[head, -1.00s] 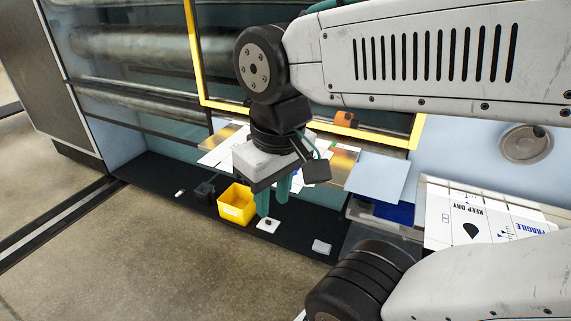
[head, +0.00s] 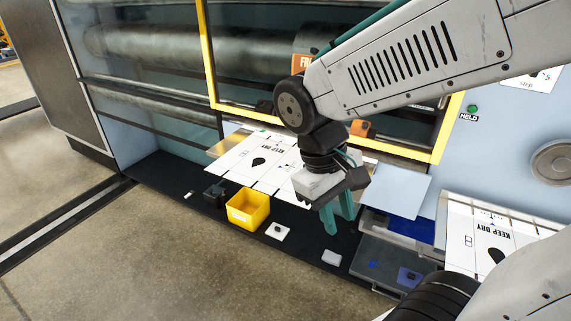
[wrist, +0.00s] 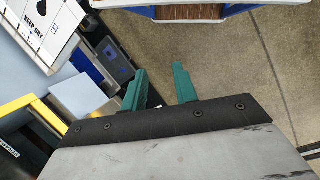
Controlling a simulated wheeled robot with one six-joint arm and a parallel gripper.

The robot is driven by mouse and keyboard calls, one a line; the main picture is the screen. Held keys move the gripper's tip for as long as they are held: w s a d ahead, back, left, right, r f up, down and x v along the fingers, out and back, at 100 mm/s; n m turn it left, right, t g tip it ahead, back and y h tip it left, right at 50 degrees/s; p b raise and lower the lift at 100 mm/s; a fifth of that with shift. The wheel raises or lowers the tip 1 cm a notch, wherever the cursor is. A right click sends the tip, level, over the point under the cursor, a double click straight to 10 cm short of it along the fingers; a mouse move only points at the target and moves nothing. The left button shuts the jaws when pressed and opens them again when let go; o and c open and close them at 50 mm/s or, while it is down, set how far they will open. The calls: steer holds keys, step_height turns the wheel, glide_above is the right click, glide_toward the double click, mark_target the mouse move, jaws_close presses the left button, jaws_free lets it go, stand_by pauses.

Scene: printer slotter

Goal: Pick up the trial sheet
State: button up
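Printed white sheets (head: 240,158) with black KEEP DRY marks lie on the ledge in front of the rollers in the head view. Another white KEEP DRY sheet (head: 480,240) lies at the right, partly hidden by my arm; a KEEP DRY sheet also shows at the top left of the wrist view (wrist: 45,25). I cannot tell which is the trial sheet. My gripper (head: 338,220) points down in front of the ledge, right of the yellow bin. In the wrist view its two green fingers (wrist: 160,82) are apart with nothing between them.
A yellow bin (head: 248,210), a dark small box (head: 214,194) and small white pads (head: 278,231) stand on the black strip. A plain pale panel (head: 397,192) juts out right of my gripper. A yellow frame (head: 210,60) surrounds the rollers. Floor at the front left is clear.

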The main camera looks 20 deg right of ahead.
steer(key=w+f+n+g+h, duration=0.1)
steer(key=w+f+n+h, duration=0.1)
steer(key=w+f+h, duration=0.45)
steer(key=n+t+h, duration=0.2)
steer(key=t+h, duration=0.4)
steer(key=t, duration=0.7)
glide_toward(268, 183)
steer(key=w+d+f, duration=0.1)
steer(key=d, duration=0.1)
steer(key=x, duration=0.7)
steer(key=shift+w+d, duration=0.15)
steer(key=shift+w, duration=0.05)
jaws_close()
